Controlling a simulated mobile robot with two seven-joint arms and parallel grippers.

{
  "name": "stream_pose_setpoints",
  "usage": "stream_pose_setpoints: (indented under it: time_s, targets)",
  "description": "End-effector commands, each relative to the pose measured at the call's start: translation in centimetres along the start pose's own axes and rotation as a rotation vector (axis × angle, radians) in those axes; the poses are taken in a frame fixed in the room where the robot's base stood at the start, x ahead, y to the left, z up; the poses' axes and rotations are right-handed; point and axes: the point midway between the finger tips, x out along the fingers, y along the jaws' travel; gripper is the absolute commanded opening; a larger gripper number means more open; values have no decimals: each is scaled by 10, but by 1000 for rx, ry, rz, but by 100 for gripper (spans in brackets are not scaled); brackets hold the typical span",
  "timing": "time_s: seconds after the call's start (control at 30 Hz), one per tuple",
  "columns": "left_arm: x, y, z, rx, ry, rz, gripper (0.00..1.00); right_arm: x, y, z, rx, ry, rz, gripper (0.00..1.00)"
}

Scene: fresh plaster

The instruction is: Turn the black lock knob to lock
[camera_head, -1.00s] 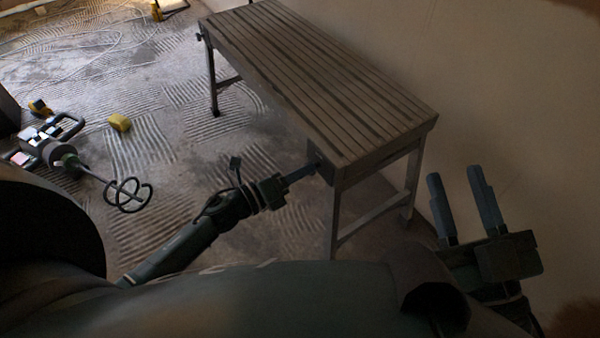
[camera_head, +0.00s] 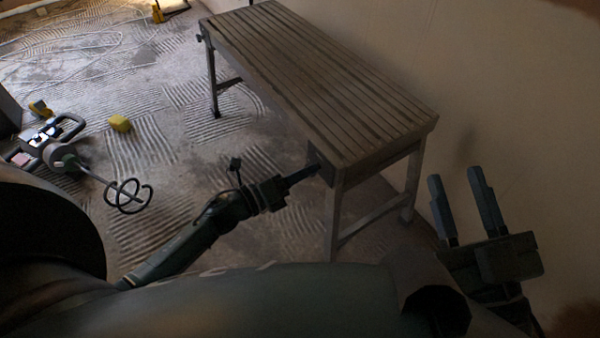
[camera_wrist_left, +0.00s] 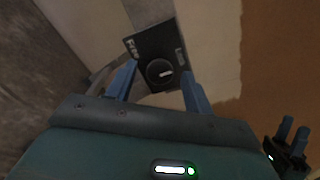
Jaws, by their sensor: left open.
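The black lock knob (camera_wrist_left: 159,71) shows in the left wrist view as a round dial with a short, roughly level pale mark. It sits on a dark plate (camera_wrist_left: 152,43) with pale markings at its left and right. My left gripper (camera_wrist_left: 159,72) is open, with one blue finger on each side of the knob; whether they touch it I cannot tell. In the head view my left gripper (camera_head: 314,170) points at the near end of the slatted bench, and the knob is not clear there. My right gripper (camera_head: 453,178) is open and empty near the wall.
The slatted bench (camera_head: 320,75) stands along the plaster wall (camera_head: 500,70). A mixer with a wire paddle (camera_head: 128,195) and a yellow block (camera_head: 120,123) lie on the ridged floor at left. The floor between them and the bench is clear.

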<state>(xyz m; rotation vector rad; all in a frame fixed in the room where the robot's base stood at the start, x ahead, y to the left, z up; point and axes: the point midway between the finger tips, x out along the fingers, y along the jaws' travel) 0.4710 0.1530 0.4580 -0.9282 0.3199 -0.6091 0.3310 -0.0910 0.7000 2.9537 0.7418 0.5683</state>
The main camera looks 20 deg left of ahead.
Motion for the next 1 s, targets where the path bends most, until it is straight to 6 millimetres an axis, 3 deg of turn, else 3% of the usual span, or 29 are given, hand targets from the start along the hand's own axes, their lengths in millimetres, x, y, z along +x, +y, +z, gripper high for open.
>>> stream_pose_setpoints:
  time_s: [0.17,0.5,0.7,1.0]
  targets:
    - [-13,-1,0,-2,1,1,52,1,0,-2,3,-7,-1,36]
    - [-86,-1,0,-3,1,4,52,-11,-8,12,69,-128,6,36]
    - [-119,-1,0,-1,0,2,52,-13,-9,17,65,-148,16,36]
    - [-132,0,0,0,0,0,52,-12,-6,14,50,-134,24,36]
